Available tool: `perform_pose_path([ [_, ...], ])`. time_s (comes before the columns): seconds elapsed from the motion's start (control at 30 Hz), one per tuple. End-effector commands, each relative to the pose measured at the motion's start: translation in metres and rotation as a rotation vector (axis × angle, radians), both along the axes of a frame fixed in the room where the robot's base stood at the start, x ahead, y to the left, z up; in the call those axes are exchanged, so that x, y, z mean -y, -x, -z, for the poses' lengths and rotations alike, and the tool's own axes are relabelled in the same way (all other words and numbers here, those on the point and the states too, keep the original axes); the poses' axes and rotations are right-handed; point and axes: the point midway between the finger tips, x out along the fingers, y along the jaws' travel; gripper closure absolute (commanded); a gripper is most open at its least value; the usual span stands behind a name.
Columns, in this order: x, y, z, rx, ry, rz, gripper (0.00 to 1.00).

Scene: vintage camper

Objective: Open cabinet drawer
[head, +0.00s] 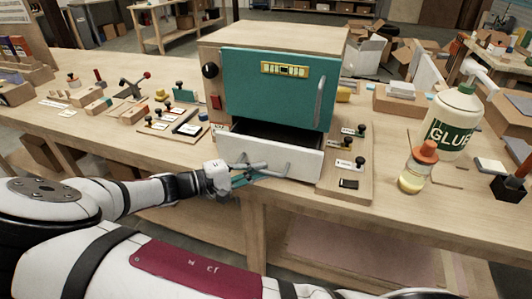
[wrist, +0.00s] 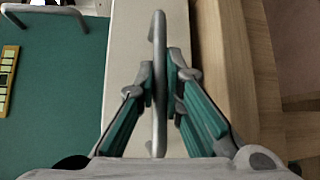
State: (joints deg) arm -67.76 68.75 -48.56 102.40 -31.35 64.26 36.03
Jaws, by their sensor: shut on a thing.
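A wooden cabinet (head: 275,37) stands on the workbench, with a teal door (head: 260,97) above a white drawer (head: 301,164). The drawer is pulled out part way, and its dark inside shows below the door. Its grey bar handle (head: 279,172) is on the white front. My gripper (head: 248,172) is at the handle. In the wrist view, the two teal-sided fingers (wrist: 166,85) are shut on the handle (wrist: 159,30), one on each side of it. The drawer front (wrist: 123,40) runs up the picture behind the handle.
The teal door has its own handle (head: 319,97) and looks closed. A glue bottle (head: 452,120) and a small orange-capped bottle (head: 418,167) stand to the right. Small labelled tools (head: 170,117) lie to the left. The workbench edge (head: 190,201) runs under the drawer.

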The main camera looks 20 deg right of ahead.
Motion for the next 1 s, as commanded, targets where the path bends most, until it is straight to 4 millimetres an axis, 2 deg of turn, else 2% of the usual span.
perform_pose_path([
  [0.03,-0.009,0.013,-0.004,-0.003,0.0,-0.006,1.0],
  [0.1,-0.019,0.026,-0.003,-0.004,0.0,-0.007,1.0],
  [0.23,-0.031,0.043,-0.002,-0.003,0.0,-0.004,1.0],
  [0.63,-0.035,0.048,0.0,-0.001,0.001,-0.003,1.0],
  [0.67,-0.035,0.047,0.0,-0.001,0.001,-0.003,0.87],
  [0.73,-0.035,0.048,0.0,-0.001,0.001,-0.003,0.71],
  [1.0,-0.035,0.048,0.0,-0.001,0.001,-0.002,0.7],
])
